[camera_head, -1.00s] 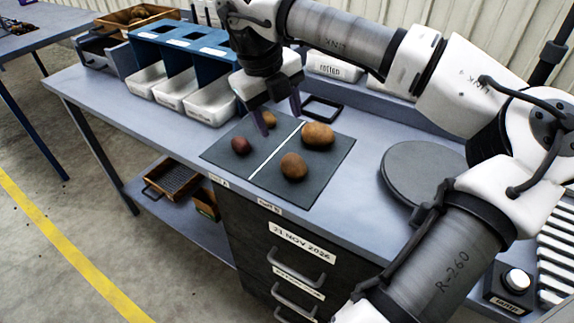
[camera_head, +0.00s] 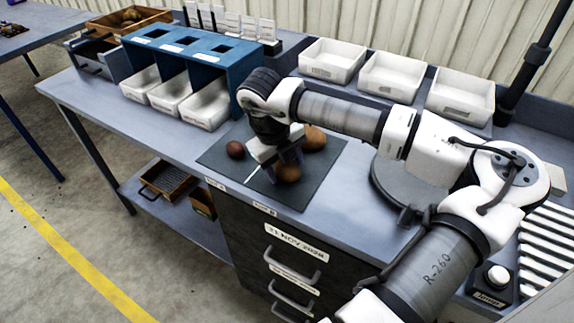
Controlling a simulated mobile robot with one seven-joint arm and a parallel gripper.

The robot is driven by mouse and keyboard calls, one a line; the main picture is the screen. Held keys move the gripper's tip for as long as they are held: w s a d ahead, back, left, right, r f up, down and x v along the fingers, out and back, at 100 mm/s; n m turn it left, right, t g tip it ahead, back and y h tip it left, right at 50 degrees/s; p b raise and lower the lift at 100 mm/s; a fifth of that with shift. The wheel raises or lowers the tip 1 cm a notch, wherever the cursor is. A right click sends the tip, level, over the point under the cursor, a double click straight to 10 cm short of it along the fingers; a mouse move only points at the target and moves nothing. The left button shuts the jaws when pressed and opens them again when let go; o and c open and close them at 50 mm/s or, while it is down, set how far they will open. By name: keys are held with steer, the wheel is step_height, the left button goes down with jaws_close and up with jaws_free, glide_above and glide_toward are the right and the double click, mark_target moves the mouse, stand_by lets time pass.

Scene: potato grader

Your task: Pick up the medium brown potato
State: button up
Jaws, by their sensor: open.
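My gripper (camera_head: 284,167) is open and low over the dark mat (camera_head: 308,189), with its fingers at the nearer medium brown potato (camera_head: 288,172). The fingers partly hide this potato, and I cannot tell whether they touch it. A larger brown potato (camera_head: 315,138) lies just behind, partly covered by my wrist. A small reddish potato (camera_head: 235,150) lies on the left part of the mat. The small orange-brown potato at the back of the mat is hidden behind my gripper.
A blue sorting stand (camera_head: 205,55) with white bins (camera_head: 207,106) stands behind left. White trays (camera_head: 391,76) line the back. A round grey plate (camera_head: 386,186) is right of the mat, partly under my arm. The table's front left (camera_head: 130,124) is clear.

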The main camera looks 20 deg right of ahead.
steer(key=c, duration=0.8)
